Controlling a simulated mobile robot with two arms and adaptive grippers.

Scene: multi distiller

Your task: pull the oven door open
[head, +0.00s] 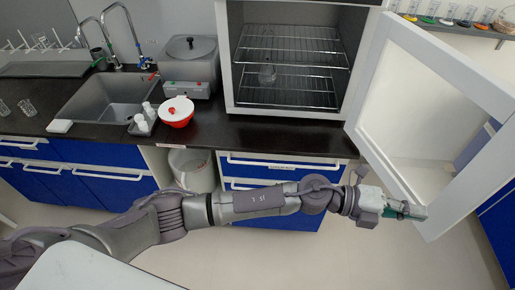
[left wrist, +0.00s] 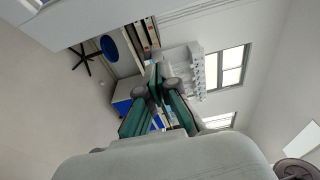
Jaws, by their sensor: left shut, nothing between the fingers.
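My right gripper is not in view.
A sink (head: 106,100), a grey lidded device (head: 189,62) and a red-and-white bowl (head: 177,112) are on the counter left of the oven. Blue drawers (head: 270,174) are below. Open floor lies in front. A wall shelf (head: 470,28) is behind the door.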

